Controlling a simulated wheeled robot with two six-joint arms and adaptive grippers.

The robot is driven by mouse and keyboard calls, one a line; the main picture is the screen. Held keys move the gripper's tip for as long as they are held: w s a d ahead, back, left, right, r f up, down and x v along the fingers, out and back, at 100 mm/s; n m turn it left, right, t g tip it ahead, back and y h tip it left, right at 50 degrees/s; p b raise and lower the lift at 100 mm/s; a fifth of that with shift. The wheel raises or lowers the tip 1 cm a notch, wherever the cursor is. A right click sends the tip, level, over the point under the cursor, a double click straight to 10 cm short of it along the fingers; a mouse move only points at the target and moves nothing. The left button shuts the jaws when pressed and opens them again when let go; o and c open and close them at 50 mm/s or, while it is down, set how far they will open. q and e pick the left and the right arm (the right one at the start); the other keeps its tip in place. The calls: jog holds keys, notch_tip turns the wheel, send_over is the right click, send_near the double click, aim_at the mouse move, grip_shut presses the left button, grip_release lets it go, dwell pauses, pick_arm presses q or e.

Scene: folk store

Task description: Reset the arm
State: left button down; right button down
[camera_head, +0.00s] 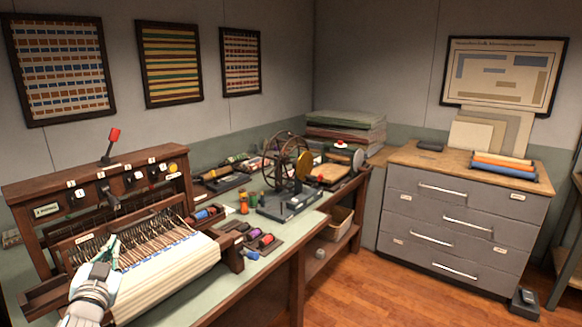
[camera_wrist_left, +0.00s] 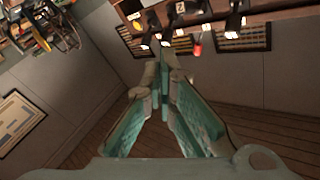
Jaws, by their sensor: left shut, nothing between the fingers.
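My left gripper (camera_head: 110,250) is at the lower left of the head view, in front of the loom (camera_head: 165,275) and over its near left part. Its teal fingers are closed together with nothing between them; they also show in the left wrist view (camera_wrist_left: 165,70). A lever with a red handle (camera_head: 114,134) stands up from the top of the loom's wooden panel, above and apart from the gripper. The red handle also shows in the left wrist view (camera_wrist_left: 197,48), beyond the fingertips. My right gripper is in neither view.
The loom's panel (camera_head: 95,190) carries several knobs and number tags. To its right on the green bench are spools (camera_head: 262,241), a spinning wheel (camera_head: 285,160) and stacked cloth (camera_head: 345,130). A grey drawer cabinet (camera_head: 460,215) stands at right. The wooden floor (camera_head: 385,295) between is clear.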

pick_arm(q)
jog(key=w+d+t+h, duration=0.1)
jog(key=w+d+h, duration=0.2)
jog(key=w+d, duration=0.35)
jog(key=s+d+f+g, duration=0.1)
jog(key=s+f+g, duration=0.3)
jog(key=f, duration=0.8)
jog(key=s+d+f+g, duration=0.1)
jog(key=s+f, duration=0.6)
jog(key=f, duration=0.6)
jog(key=s+d+f+g, duration=0.1)
jog(key=s+f+g, duration=0.3)
jog(key=f, duration=0.8)
jog(key=s+d+f+g, duration=0.2)
jog(key=s+f, duration=0.5)
jog(key=s, duration=0.8)
jog(key=s+d+f+n+g+h, duration=0.1)
jog(key=s+f+g, duration=0.3)
jog(key=s+f, duration=0.4)
jog(key=s+d+f+g, duration=0.2)
jog(key=s+f, duration=0.6)
jog(key=s, duration=1.5)
jog(key=shift+d+g+h, duration=0.3)
jog(key=shift+d+g, duration=0.1)
jog(key=shift+d, duration=0.7)
